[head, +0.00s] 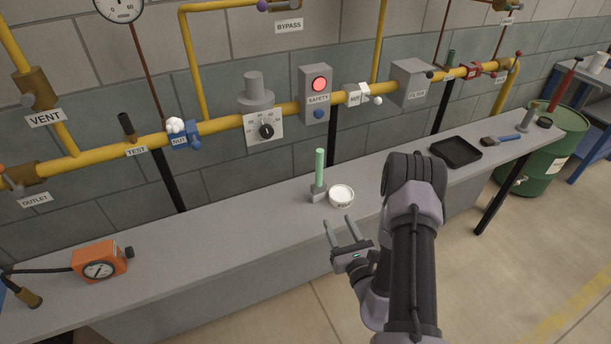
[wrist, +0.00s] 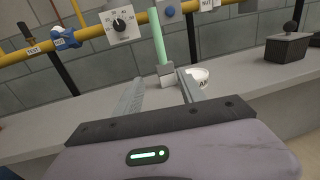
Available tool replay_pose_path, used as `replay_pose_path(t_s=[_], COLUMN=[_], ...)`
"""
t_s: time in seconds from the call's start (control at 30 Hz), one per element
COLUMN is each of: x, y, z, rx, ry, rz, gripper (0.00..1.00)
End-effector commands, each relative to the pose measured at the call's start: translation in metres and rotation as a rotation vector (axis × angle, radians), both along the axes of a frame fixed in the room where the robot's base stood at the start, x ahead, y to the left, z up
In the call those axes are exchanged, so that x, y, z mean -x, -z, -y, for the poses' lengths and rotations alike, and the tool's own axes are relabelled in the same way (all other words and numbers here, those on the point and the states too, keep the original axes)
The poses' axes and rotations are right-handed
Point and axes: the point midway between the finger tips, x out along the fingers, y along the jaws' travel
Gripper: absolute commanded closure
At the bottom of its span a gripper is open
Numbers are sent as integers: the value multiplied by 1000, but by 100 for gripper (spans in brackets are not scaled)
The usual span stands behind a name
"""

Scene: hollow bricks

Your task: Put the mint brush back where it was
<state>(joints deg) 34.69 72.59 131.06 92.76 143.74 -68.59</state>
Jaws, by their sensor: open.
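The mint brush (head: 320,167) stands upright on the grey bench (head: 240,222), its pale green handle pointing up and its grey block-like end at the bench top. It also shows in the wrist view (wrist: 159,45), beyond my fingers. My gripper (head: 339,226) is open and empty, in front of the brush and apart from it. In the wrist view its two fingers (wrist: 158,85) point toward the brush's lower end. A white round tub (head: 341,196) with a label stands close to the right of the brush; it is partly behind my right finger in the wrist view (wrist: 199,76).
An orange gauge box (head: 100,260) lies on the bench at left. A black tray (head: 456,152) and a blue-handled brush (head: 503,139) lie at right. Yellow pipes (head: 222,124) with valves run along the wall behind. The bench between gauge box and mint brush is clear.

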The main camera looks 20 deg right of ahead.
Motion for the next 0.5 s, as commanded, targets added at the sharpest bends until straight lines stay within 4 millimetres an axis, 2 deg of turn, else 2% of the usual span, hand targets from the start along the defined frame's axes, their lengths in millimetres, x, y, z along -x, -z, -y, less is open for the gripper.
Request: replay_pose_path(t_s=[0.07, 0.3, 0.4, 0.5], x=[-12, -84, -106, -117], y=[1, 2, 2, 1], z=[3, 10, 12, 14], rx=[6, 2, 0, -1], ry=[8, 2, 1, 4], rz=[0, 4, 2, 0], gripper=[53, 53, 53, 53])
